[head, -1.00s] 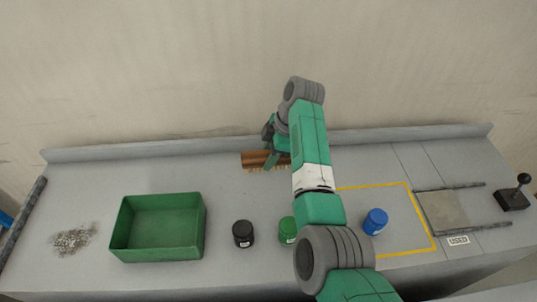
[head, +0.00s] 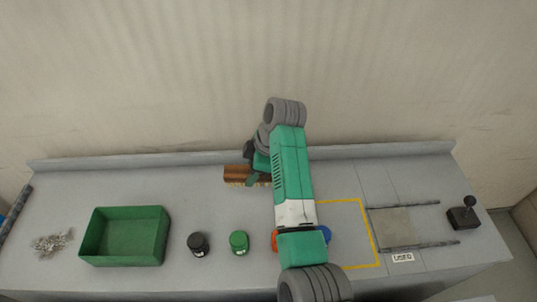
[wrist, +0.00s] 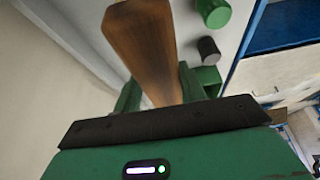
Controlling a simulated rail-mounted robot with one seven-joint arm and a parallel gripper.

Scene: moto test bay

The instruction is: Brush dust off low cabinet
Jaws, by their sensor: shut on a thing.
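A brush with a brown wooden body (head: 238,173) and pale bristles is at the back of the grey low cabinet top (head: 180,190), close to the raised back edge. My gripper (head: 258,172) is shut on it. In the wrist view the wooden brush (wrist: 143,45) stands between the two green fingers of my gripper (wrist: 160,92). I cannot tell whether the bristles touch the surface. A pile of grey dust or debris (head: 51,243) lies at the left end of the top.
A green open bin (head: 124,262) stands right of the debris. A black jar (head: 198,244) and a green jar (head: 239,243) stand mid-top. A blue jar (head: 327,234) and an orange-red item (head: 275,241) are partly behind my arm. A joystick (head: 464,217) is far right. The back left is clear.

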